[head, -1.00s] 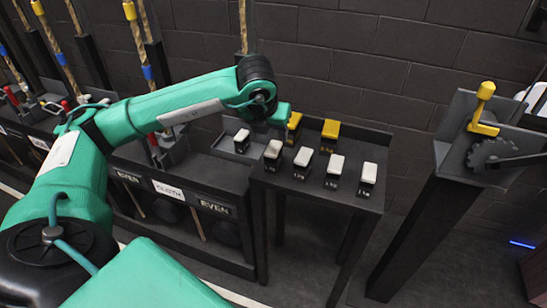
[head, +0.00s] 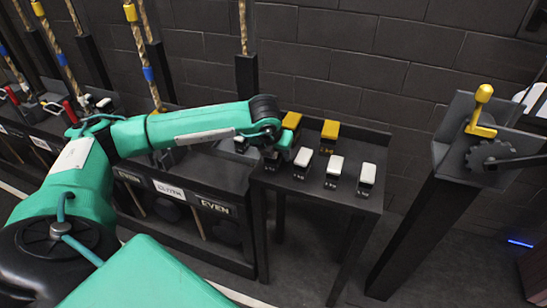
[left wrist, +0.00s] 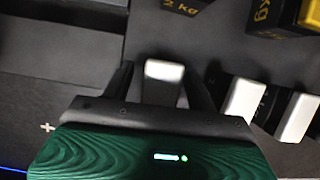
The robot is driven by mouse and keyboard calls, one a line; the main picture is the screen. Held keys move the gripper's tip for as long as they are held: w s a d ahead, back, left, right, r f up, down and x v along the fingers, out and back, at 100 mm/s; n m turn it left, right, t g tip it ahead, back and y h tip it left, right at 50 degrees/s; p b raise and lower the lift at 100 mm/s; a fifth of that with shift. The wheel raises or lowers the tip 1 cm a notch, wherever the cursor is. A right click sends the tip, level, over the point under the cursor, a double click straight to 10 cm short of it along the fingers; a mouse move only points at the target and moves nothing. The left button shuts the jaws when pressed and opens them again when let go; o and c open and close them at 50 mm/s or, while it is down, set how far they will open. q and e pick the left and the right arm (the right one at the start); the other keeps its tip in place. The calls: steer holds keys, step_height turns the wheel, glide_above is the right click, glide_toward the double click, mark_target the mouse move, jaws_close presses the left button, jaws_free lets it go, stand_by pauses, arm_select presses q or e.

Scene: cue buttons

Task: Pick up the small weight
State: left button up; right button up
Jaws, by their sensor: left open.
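The weights are small black blocks, several with white tops and two with yellow tops. Three white-topped weights show clearly on the small table in the head view, the left one (head: 302,160), the middle one (head: 334,167) and the right one (head: 367,174). My left gripper (head: 271,160) is low over the table's left side, its fingers mostly hidden by the arm. In the left wrist view the open fingers stand on either side of a white-topped weight (left wrist: 164,71); contact cannot be told. My right gripper is not in view.
Yellow-topped weights (head: 330,130) stand at the table's back; a block in the left wrist view reads "2 KG" (left wrist: 186,6). The dark table (head: 330,200) has bare room in front. A post with a yellow handle (head: 482,105) stands at right.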

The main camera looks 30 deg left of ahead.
arm_select(q)
steer(key=shift+c, duration=0.5)
jaws_close()
steer(key=shift+w+r, duration=0.1)
steer(key=shift+r, duration=0.15)
